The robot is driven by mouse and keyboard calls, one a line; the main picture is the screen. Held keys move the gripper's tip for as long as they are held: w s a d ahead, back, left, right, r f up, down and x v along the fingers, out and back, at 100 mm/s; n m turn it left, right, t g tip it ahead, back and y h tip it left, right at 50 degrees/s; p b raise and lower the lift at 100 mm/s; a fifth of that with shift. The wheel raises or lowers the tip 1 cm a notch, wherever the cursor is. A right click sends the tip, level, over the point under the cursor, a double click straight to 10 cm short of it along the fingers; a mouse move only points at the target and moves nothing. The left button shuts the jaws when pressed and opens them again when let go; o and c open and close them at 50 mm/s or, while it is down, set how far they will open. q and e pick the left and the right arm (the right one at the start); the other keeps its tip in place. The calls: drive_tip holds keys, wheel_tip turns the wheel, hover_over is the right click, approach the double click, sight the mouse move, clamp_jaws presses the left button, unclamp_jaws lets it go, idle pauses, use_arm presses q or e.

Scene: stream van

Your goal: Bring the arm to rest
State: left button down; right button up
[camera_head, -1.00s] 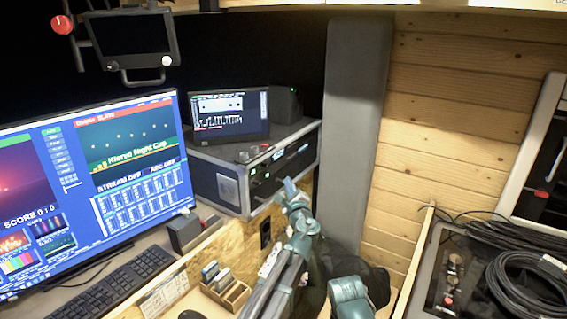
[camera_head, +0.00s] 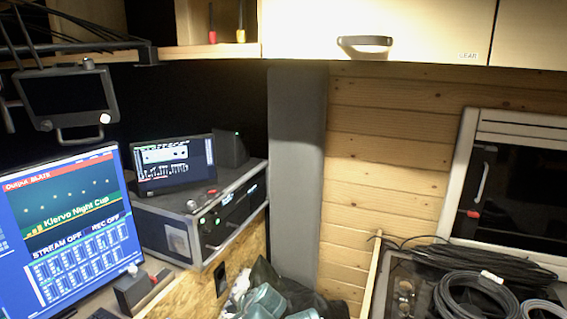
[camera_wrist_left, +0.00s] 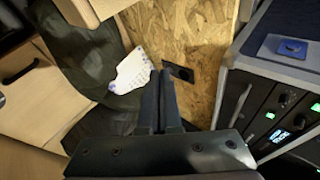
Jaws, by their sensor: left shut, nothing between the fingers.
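My left gripper (camera_wrist_left: 160,75) shows in the left wrist view with its two dark fingers together and nothing between them. It points at a bare chipboard panel (camera_wrist_left: 190,35) with a black socket plate (camera_wrist_left: 180,72). A white printed sheet or tag (camera_wrist_left: 131,72) lies just left of the fingertips; I cannot tell whether they touch. In the head view only teal and grey parts of my arm (camera_head: 264,300) show at the bottom edge, and the fingertips cannot be made out. My right gripper is not in view.
A rack case (camera_head: 175,240) with a small screen (camera_head: 174,163) on top stands beside the chipboard. A large monitor (camera_head: 70,240) is at left. A dark bag (camera_head: 300,292) lies by my arm. Coiled cables (camera_head: 475,295) rest on a case at right. An overhead cabinet (camera_head: 400,30) spans the top.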

use_arm(q)
drive_tip(key=s+d+f+n+g+h, duration=0.2)
drive_tip(key=s+d+g, duration=0.1)
drive_tip(key=s, duration=0.6)
drive_tip(key=s+d+f+n+g+h+p, duration=0.1)
drive_tip(key=s+d+f+g+h, duration=0.1)
drive_tip(key=s+d, duration=0.4)
drive_tip(key=s+g+h, duration=0.1)
drive_tip(key=s, duration=0.2)
drive_tip(key=shift+s+d+f+n+g+p, duration=0.2)
drive_tip(key=shift+f+n+g+p, duration=0.1)
drive_tip(key=shift+n+g, duration=0.1)
